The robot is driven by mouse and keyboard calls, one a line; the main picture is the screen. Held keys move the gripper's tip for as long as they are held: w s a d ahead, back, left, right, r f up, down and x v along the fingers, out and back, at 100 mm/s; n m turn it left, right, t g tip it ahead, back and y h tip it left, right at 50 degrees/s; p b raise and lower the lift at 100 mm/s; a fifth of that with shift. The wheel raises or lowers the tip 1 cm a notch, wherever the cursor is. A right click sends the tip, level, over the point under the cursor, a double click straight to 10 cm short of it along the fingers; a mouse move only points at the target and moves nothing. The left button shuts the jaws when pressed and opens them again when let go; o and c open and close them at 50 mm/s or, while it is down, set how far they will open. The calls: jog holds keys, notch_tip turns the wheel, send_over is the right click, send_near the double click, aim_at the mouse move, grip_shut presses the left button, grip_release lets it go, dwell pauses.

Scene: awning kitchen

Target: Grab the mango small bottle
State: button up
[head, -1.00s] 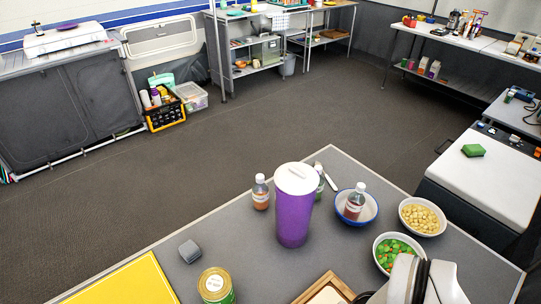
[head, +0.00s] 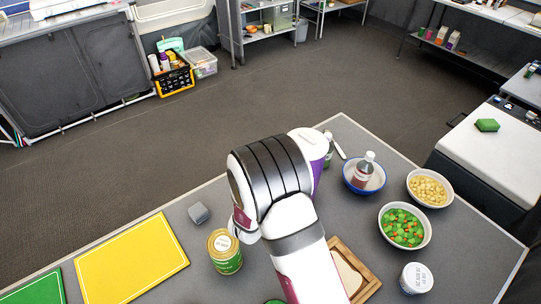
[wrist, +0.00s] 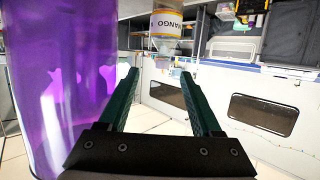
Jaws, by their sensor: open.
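In the wrist view, a small bottle (wrist: 166,24) with a yellow-orange label reading about "MANGO" is ahead of the fingers, near the top and partly cut off. My gripper (wrist: 159,75) is open, with nothing between its dark green fingers; the bottle is beyond the fingertips, apart from them. In the head view my arm covers the gripper and the spot left of the purple tumbler (head: 320,166) where a small bottle stood earlier. The tumbler also fills the left of the wrist view (wrist: 62,90), close beside the left finger.
A second small bottle (head: 362,172) stands in a blue-rimmed bowl (head: 378,187). Another small bottle (head: 328,150) is behind the tumbler. Bowls of chickpeas (head: 429,187) and vegetables (head: 404,227), a can (head: 225,254), a grey block (head: 198,213) and a yellow board (head: 132,262) are around.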

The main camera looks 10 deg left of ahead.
jog(key=x, duration=0.7)
jog(key=shift+w+f, duration=0.1)
jog(key=shift+w, duration=0.15)
jog(key=x, duration=0.5)
jog(key=shift+w+a, duration=0.3)
grip_shut()
jog(key=shift+r, duration=0.2)
dwell(0.3)
